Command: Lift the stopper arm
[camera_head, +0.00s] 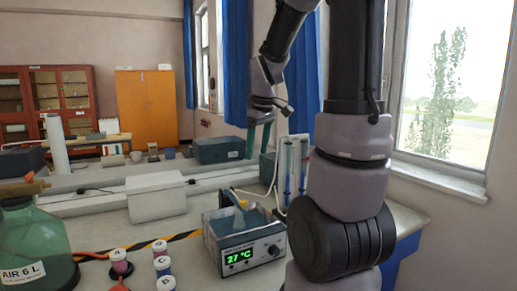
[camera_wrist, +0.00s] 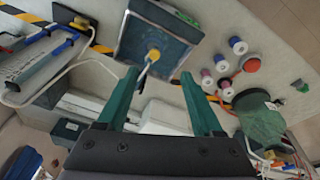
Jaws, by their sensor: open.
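No part is plainly recognisable as the stopper arm. A green glass bottle (camera_head: 35,245) labelled "AIR 6 L" stands at the left front, with a brown stopper-like piece (camera_head: 22,188) at its neck; the bottle also shows at the right of the wrist view (camera_wrist: 262,125). A bath box (camera_head: 244,246) reading 27 °C stands at centre, also in the wrist view (camera_wrist: 128,40). A thin rod with a yellow knob (camera_wrist: 153,55) shows over it. My gripper (camera_head: 259,150) is open and empty, above and behind the bath in the head view. In the wrist view its green fingers (camera_wrist: 160,73) point toward the bath, apart from it.
Blue-and-clear tubes (camera_head: 292,170) stand behind the bath, beside my arm. A white box (camera_head: 155,197) sits left of the bath. Cables cross the bench.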

